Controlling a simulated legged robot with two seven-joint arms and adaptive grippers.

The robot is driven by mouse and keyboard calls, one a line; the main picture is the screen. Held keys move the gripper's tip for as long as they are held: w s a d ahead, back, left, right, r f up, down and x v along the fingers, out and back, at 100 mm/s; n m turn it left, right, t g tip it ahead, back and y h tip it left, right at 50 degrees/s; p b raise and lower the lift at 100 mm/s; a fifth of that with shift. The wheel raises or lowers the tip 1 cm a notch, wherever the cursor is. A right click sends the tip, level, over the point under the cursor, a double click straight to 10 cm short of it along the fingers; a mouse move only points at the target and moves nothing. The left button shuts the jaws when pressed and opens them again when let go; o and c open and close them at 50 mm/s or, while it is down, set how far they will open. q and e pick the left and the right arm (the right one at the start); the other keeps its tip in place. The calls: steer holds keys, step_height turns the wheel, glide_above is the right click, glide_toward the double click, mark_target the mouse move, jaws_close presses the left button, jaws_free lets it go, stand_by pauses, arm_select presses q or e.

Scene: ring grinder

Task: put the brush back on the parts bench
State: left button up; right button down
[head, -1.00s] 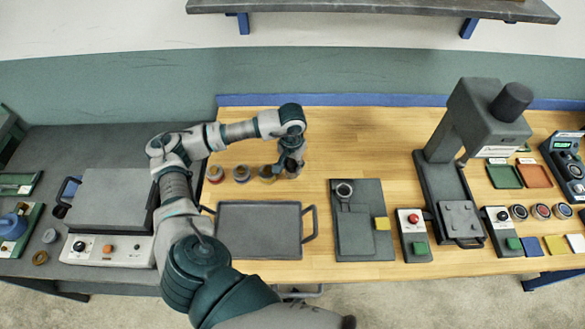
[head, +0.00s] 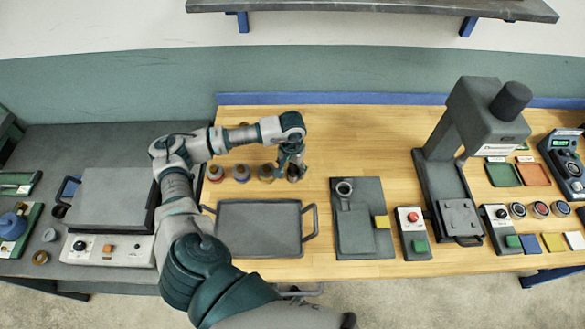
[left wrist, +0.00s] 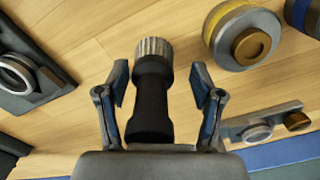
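The brush, with a black handle and a pale ribbed end, shows in the left wrist view (left wrist: 153,90). It is between the two fingers of my left gripper (left wrist: 162,85), with a gap on each side. In the head view my left gripper (head: 291,158) is over the right end of the row of jars, on the wooden parts bench (head: 365,130). It is open and points down. The lower end of the brush is hard to make out in the head view. My right gripper is not in view.
Several jars stand left of the gripper, the nearest with a yellow ring (head: 266,172). A dark tray with handles (head: 259,228) lies in front. A fixture plate with a ring (head: 356,225) and a press (head: 455,170) stand to the right. Bench behind the fixture plate is clear.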

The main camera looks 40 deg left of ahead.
arm_select(q)
steer(key=shift+d+r, duration=0.15)
steer(key=shift+d, duration=0.1)
steer(key=r, duration=0.4)
steer(key=shift+w+d+r, duration=0.1)
steer(key=shift+d, duration=0.2)
steer(key=r, duration=0.7)
steer(key=shift+a+r, duration=0.1)
steer(key=shift+a, duration=0.25)
steer(key=shift+d+r, duration=0.15)
steer(key=shift+r, duration=0.2)
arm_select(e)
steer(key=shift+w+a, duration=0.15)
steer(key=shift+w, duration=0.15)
arm_select(q)
steer(key=shift+d, duration=0.1)
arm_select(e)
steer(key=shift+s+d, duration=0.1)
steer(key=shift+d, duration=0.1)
